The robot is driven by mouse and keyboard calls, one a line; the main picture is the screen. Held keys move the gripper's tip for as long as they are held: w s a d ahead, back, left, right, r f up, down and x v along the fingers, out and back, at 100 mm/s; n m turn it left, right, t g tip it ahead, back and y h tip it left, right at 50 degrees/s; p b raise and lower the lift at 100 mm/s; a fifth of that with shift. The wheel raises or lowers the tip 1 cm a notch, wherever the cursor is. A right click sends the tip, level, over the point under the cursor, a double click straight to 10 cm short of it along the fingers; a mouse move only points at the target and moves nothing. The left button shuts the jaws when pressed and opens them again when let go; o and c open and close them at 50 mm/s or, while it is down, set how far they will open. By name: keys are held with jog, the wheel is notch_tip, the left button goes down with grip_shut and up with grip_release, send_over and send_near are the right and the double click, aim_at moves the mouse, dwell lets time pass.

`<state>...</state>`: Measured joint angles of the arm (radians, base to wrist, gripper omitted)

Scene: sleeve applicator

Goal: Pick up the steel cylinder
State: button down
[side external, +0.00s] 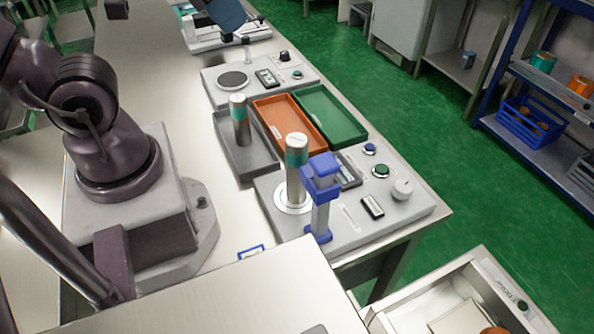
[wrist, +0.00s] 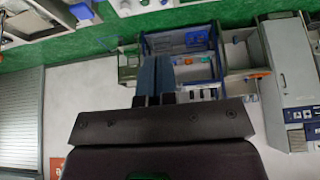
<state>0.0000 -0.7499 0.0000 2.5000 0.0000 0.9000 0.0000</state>
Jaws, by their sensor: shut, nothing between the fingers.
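In the side external view, one steel cylinder (side external: 240,133) with a teal band stands upright in the grey tray (side external: 258,168). A second, taller-looking steel cylinder (side external: 293,187) with a teal band near its top stands upright on a round seat of the applicator unit (side external: 345,222), beside a blue-topped post (side external: 321,185). My gripper (wrist: 170,76) shows in the wrist view with its two blue-grey fingers together and nothing between them. It faces the room's shelving, away from both cylinders. Neither cylinder can be made out in the wrist view.
An orange tray (side external: 289,123) and a green tray (side external: 330,117) lie right of the grey one. A unit with a round dark plate (side external: 232,79) stands behind. An open drawer (side external: 465,300) is at lower right. The bench left of the trays is fairly clear.

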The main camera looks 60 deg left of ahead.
jog(key=c, duration=0.6)
grip_release()
jog(key=shift+o, duration=0.2)
